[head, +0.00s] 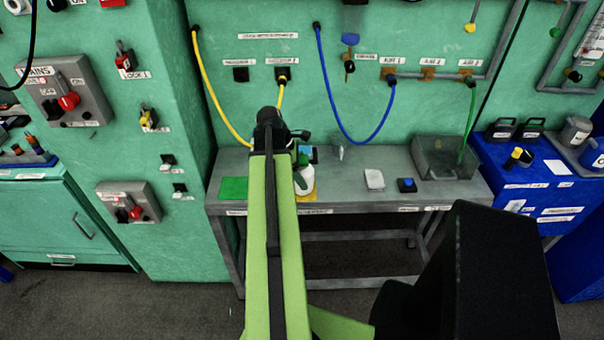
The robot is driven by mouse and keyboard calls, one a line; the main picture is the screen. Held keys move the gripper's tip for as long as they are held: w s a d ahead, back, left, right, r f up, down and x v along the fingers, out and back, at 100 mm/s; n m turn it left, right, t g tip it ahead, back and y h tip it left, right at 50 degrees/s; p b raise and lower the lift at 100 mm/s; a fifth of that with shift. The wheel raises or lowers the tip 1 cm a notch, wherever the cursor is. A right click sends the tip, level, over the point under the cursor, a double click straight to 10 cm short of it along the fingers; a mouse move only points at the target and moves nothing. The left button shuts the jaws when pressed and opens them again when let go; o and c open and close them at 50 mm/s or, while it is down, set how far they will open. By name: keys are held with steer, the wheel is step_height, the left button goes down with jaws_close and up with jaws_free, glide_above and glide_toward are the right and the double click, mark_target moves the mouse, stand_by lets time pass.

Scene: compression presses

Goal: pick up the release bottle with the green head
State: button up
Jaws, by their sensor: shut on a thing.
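The release bottle (305,181) has a white body and a green head (303,159). It appears upright at the bench, over a yellow patch, just right of my green arm, which hides its left side. My gripper (297,139) is the dark end of the arm, right at the bottle's head, and is shut on the bottle. The fingertips are mostly hidden by the arm, so the exact grip does not show. I cannot tell whether the bottle's base touches the bench or is just above it.
The grey bench (340,199) carries a green mat (234,189), a pale pad (374,180), a blue block with a dark button (407,185) and a grey bin (447,158). Yellow (213,98), blue (337,105) and green hoses hang from the wall behind. A blue cabinet (510,175) stands right.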

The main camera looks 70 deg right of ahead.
mark_target(302, 166)
step_height(302, 166, up, 4)
steer(key=p, duration=0.2)
steer(key=shift+f+p, duration=0.25)
steer(key=shift+p, duration=0.05)
steer(key=s+a+r+p, duration=0.2)
steer(key=s+r+p, duration=0.4)
steer(key=s, duration=0.5)
steer(key=shift+s+r, duration=0.2)
